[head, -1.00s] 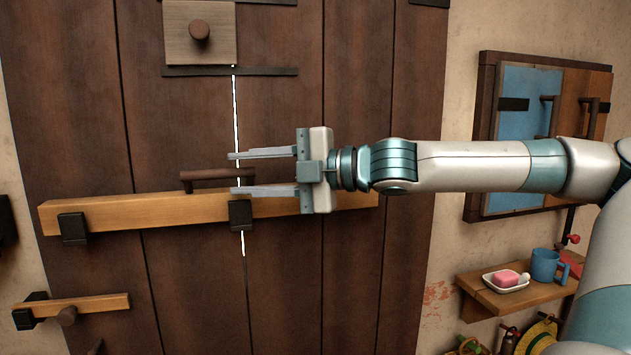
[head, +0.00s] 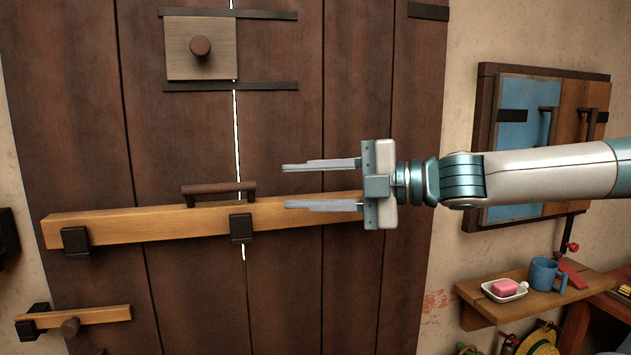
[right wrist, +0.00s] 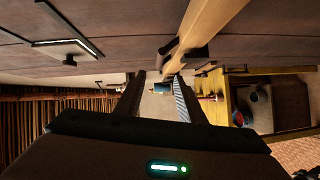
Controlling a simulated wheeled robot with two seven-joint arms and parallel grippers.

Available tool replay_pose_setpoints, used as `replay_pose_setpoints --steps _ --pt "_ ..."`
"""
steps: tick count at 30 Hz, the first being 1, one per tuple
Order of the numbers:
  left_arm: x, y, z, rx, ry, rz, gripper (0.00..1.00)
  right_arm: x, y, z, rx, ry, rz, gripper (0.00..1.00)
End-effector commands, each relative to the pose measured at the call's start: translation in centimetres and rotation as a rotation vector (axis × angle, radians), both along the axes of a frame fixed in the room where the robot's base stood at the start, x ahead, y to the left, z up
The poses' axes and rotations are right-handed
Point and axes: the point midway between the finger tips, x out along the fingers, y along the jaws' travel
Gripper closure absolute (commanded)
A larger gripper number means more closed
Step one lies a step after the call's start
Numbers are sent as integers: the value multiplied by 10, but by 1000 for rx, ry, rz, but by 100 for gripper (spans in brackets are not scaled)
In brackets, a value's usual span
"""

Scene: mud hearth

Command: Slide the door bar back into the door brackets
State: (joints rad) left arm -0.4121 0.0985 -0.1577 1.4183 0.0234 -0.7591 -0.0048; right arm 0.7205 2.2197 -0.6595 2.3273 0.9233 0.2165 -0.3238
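The door bar (head: 160,222) is a long light-wood beam lying nearly level across the brown plank door (head: 180,130). A dark handle (head: 218,190) sits on its top edge. The bar passes behind a dark left bracket (head: 76,241) and a dark middle bracket (head: 241,228); its right end is partly hidden by my right gripper. My right gripper (head: 284,186) is open and empty, fingers pointing left, to the right of the handle and apart from it. In the right wrist view, the bar (right wrist: 208,25) and a bracket (right wrist: 192,50) show above the open fingers. My left gripper is out of view.
A square wooden plate with a knob (head: 200,47) is above the bar. A smaller wooden latch (head: 95,316) is at lower left. On the right are a blue shuttered window (head: 520,110) and a shelf (head: 530,297) with a mug (head: 544,272) and soap dish (head: 505,290).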

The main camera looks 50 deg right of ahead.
Motion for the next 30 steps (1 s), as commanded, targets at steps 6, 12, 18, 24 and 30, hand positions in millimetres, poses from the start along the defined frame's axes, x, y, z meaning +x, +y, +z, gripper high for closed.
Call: replay_pose_setpoints --steps 6,12,18,24,30 --pt "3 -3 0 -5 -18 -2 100 -15 -8 2 0 0 -1 64" --pt "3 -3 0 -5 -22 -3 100 -18 -9 2 0 0 1 64" --pt "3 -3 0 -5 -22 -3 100 -17 -9 2 1 0 1 64" --pt "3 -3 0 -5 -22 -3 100 -17 -9 2 1 0 1 64" --pt "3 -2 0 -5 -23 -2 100 -17 -9 2 1 0 1 64"
